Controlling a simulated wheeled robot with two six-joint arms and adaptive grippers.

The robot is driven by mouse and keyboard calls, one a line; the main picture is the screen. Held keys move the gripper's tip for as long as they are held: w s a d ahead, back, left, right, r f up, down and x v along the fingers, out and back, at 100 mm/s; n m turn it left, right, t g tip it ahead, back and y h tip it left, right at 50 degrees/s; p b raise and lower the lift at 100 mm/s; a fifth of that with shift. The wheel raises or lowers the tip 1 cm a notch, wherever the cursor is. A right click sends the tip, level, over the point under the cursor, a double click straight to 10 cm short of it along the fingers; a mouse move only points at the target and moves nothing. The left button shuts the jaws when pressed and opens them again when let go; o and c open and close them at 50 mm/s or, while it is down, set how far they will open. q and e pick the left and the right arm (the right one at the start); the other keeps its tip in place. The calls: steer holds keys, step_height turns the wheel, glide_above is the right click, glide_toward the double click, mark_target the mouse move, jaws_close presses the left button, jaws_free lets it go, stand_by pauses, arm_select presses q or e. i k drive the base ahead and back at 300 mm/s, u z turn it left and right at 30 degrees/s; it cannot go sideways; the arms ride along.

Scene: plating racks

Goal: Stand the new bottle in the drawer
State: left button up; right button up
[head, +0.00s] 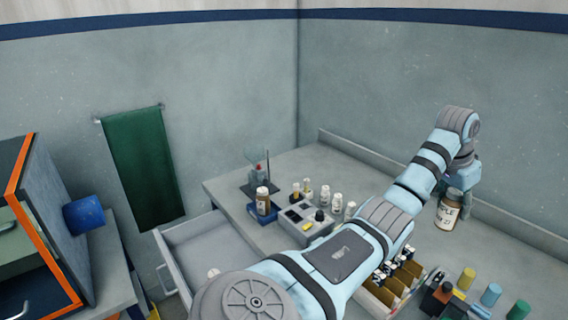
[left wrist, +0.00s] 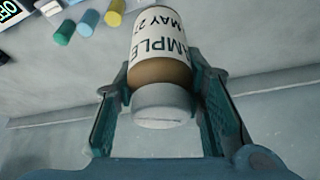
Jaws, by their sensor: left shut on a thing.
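The bottle (head: 447,213) is brown with a white cap and a white label reading "SAMPLE MAY" and more. My left gripper (head: 460,181) is shut on it from above, near the cap, at the right side of the bench. It hangs cap up, slightly tilted; I cannot tell whether its base touches the bench. In the left wrist view the bottle (left wrist: 162,60) sits between the two fingers of the gripper (left wrist: 163,100). The drawer (head: 190,232) is pulled open at the left, with a small white-topped thing (head: 213,272) in it, partly hidden by my arm. My right gripper is not in view.
A grey rack (head: 304,229) with small bottles (head: 336,202) and a blue-based stand (head: 260,214) are on the bench. A divided box (head: 385,296) and coloured cylinders (head: 490,294) lie at the front right. An orange-edged cabinet (head: 40,235) stands left. The bench behind the held bottle is clear.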

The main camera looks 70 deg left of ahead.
mark_target(201, 250)
steer(key=k, duration=0.7)
steer(key=u, duration=1.9)
steer(key=i, duration=1)
steer(key=z, duration=0.05)
